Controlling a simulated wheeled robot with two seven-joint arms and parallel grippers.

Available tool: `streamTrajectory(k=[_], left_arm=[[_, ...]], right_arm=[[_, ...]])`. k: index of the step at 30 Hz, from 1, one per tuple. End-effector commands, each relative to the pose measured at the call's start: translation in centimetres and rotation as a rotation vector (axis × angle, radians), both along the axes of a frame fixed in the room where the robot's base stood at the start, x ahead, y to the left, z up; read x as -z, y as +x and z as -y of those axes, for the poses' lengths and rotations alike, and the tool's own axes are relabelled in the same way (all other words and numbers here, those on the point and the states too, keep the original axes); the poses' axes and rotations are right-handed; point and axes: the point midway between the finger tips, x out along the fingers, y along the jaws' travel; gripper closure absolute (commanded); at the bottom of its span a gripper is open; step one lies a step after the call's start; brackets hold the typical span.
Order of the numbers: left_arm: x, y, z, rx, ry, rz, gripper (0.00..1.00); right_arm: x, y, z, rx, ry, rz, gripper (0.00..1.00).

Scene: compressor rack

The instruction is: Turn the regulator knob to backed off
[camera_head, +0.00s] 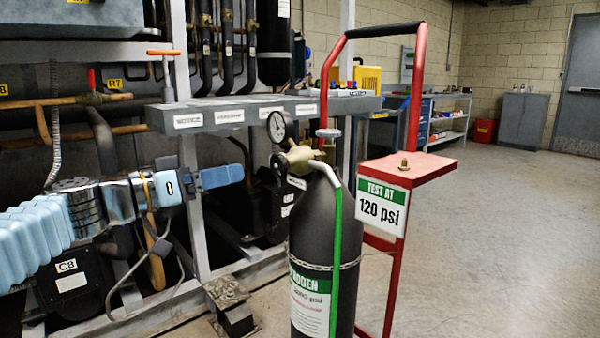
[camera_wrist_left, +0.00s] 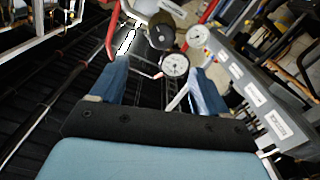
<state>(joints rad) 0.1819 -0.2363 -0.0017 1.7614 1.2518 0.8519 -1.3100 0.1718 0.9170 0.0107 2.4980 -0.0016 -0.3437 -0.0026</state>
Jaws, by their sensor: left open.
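The regulator (camera_head: 298,157) is a brass body on top of the dark nitrogen cylinder (camera_head: 310,230) in the head view, with a white-faced gauge (camera_head: 277,126) above it. A dark round regulator knob (camera_head: 277,165) appears on its left side, facing my left gripper. My left gripper (camera_head: 218,178) is open and empty, pointing right, left of the knob with a gap between. My right gripper is out of view.
A grey labelled shelf rail (camera_head: 235,114) of the rack runs just above and behind my left gripper. A red cart (camera_head: 415,168) holds the cylinder and a "TEST AT 120 psi" sign (camera_head: 382,205). A green hose (camera_head: 336,260) hangs down the cylinder. Floor at right is clear.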

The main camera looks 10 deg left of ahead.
Motion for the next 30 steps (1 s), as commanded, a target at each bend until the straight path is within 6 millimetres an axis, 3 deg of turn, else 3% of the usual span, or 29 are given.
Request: streamTrajectory(k=[15, 21, 30], left_arm=[[0.0, 8.6, 6.7, 0.001, -0.001, -0.008, 0.24], [0.1, 10.0, 7.8, 0.000, -0.001, -0.007, 0.24], [0.2, 10.2, 7.9, 0.000, -0.001, -0.007, 0.24]], right_arm=[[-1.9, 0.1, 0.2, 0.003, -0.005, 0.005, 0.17], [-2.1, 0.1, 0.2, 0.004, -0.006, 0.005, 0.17], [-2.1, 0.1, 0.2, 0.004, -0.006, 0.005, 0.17]])
